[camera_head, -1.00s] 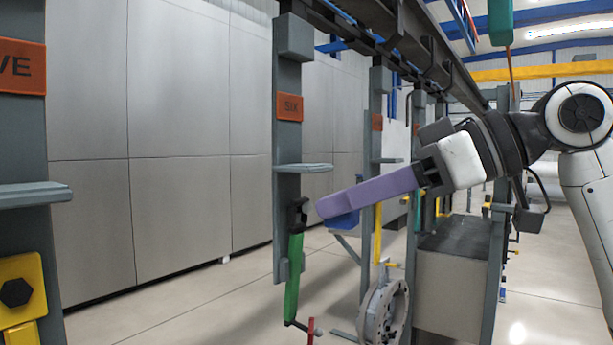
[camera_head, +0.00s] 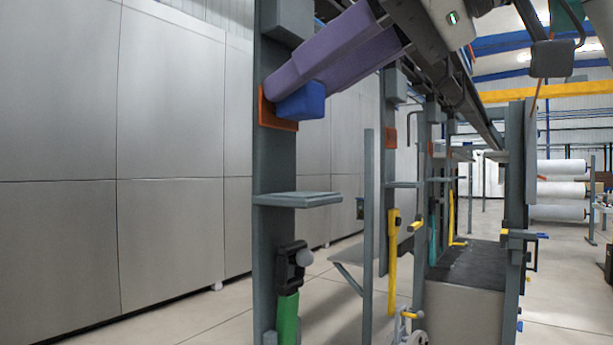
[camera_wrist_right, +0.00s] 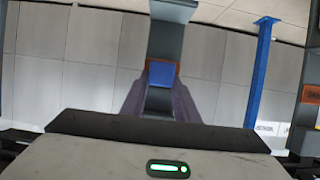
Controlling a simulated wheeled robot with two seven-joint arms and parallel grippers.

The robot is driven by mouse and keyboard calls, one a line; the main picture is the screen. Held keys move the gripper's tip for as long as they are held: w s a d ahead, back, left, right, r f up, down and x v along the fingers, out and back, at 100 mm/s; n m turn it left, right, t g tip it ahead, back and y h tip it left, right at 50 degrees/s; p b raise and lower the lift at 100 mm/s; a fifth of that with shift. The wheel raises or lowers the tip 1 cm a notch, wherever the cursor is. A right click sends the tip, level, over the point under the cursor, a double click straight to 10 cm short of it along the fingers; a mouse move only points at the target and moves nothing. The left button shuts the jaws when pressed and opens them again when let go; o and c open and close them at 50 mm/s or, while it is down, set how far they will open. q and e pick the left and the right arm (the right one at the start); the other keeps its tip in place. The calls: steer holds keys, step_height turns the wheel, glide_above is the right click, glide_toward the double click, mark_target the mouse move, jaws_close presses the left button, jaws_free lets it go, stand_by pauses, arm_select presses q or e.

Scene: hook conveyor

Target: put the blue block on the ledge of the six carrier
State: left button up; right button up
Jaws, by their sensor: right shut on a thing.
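The blue block (camera_head: 302,101) is held between the purple fingers of my right gripper (camera_head: 291,88). In the right wrist view the blue block (camera_wrist_right: 161,73) sits between both fingers. The gripper comes in from the upper right and holds the block in front of the six carrier's orange sign (camera_head: 268,113), whose text is hidden. The grey six carrier (camera_head: 270,165) stands upright. Its ledge (camera_head: 297,199) is bare and lies well below the block, with clear space between them. My left gripper is not in view.
A green-handled tool (camera_head: 288,315) hangs on the carrier below the ledge. A thin grey post (camera_head: 368,230) stands right of the ledge. More carriers with ledges (camera_head: 403,184) line up behind, under the overhead rail. Grey wall panels (camera_head: 170,190) stand at the left.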

mark_target(310, 196)
steer(key=f, duration=0.2)
steer(key=shift+s+d+f, duration=0.1)
steer(key=shift+s+f, duration=0.1)
steer(key=shift+f, duration=0.15)
step_height(310, 196, down, 4)
steer(key=shift+f+b, duration=0.1)
steer(key=shift+b, duration=0.35)
steer(key=shift+f, duration=0.3)
steer(key=o, duration=0.9)
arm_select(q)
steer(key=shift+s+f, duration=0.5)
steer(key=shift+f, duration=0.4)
arm_select(e)
steer(key=shift+o, duration=0.8)
